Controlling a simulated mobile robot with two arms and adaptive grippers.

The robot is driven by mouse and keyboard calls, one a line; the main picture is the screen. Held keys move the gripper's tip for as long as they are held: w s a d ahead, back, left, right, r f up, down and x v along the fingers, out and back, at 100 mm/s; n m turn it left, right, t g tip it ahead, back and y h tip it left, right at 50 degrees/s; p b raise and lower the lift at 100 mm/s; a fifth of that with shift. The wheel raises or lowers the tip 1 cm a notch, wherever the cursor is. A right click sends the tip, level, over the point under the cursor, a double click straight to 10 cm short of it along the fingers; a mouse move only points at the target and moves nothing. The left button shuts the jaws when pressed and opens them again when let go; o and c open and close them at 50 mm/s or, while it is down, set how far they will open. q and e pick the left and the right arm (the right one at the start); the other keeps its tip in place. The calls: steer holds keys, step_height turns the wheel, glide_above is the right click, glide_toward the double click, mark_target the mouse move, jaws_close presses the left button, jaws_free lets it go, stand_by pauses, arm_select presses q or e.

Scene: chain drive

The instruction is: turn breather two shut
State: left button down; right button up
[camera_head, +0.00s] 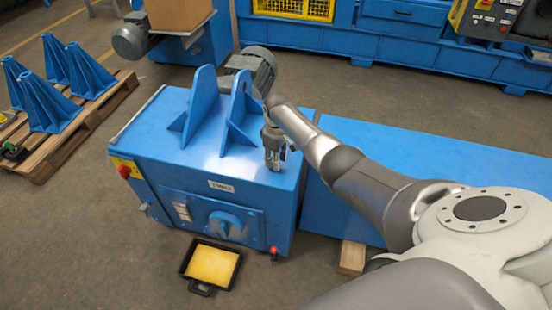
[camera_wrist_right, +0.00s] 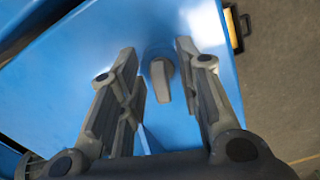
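The blue gearbox housing labelled TWO (camera_head: 223,187) stands in the middle of the head view. The breather (camera_wrist_right: 161,78), a small grey tab on a round base, sits on its blue top in the right wrist view. My right gripper (camera_head: 274,166) points down over the right part of that top. In the right wrist view my right gripper (camera_wrist_right: 158,52) is open, with one finger on each side of the breather and a gap to each. The tab runs roughly along the fingers. In the head view the gripper hides the breather. My left gripper is not in view.
Two blue upright brackets (camera_head: 201,102) and a grey motor (camera_head: 252,68) stand behind the gripper. A black tray with a yellow inside (camera_head: 212,265) lies on the floor in front. A red-tipped fitting (camera_head: 274,252) is at the lower right front. A low blue surface (camera_head: 440,165) extends right.

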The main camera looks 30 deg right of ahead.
jaws_close()
